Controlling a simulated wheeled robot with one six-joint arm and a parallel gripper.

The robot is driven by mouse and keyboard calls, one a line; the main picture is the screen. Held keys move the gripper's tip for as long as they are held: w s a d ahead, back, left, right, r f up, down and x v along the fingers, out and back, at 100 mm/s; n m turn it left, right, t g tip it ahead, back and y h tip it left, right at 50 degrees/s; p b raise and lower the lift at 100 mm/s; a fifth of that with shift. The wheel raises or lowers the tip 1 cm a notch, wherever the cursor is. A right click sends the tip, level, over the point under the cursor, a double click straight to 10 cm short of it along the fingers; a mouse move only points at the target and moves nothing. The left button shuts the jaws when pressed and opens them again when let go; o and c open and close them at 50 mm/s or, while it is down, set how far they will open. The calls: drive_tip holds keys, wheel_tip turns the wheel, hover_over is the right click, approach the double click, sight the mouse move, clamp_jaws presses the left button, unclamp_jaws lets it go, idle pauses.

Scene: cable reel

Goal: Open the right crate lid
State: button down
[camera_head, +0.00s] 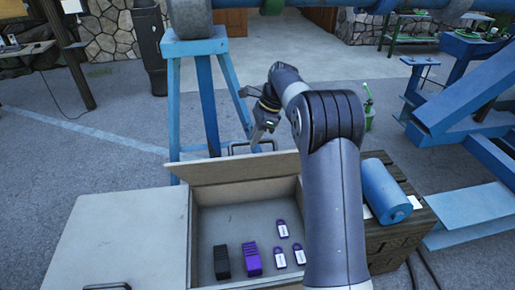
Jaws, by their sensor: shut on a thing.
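The right crate lid (230,168) stands raised at the back of the open right compartment, its inner face towards me. Its dark handle (238,147) shows above its top edge. My gripper (259,134) is at the right part of this handle and is shut on it; the fingertips are small and partly hard to make out. The crate's left lid (115,235) lies flat and closed, with a handle (107,287) at its front edge. My arm hides the right part of the compartment and part of the raised lid.
In the open compartment lie a black block (221,262), a purple block (252,259) and several purple tags (282,229). A blue cylinder (385,192) lies on a wooden box (408,225) at right. A blue trestle (205,100) stands close behind the lid.

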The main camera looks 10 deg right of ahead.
drive_tip(key=shift+w+d+r, duration=0.1)
drive_tip(key=shift+w+r, duration=0.05)
drive_tip(key=shift+w, duration=0.85)
drive_tip(key=shift+w+r, duration=0.15)
drive_tip(key=shift+w, duration=0.8)
drive_tip(key=c, duration=1.8)
unclamp_jaws()
drive_tip(key=shift+c, duration=0.2)
drive_tip(key=o, duration=0.3)
drive_tip(key=shift+w+f, duration=0.15)
drive_tip(key=shift+w, duration=0.25)
drive_tip(key=shift+o, duration=0.7)
drive_tip(key=shift+s+r, duration=0.2)
drive_tip(key=shift+r, duration=0.1)
drive_tip(key=v, duration=0.7)
drive_tip(key=shift+r, duration=0.2)
drive_tip(key=shift+w, duration=0.15)
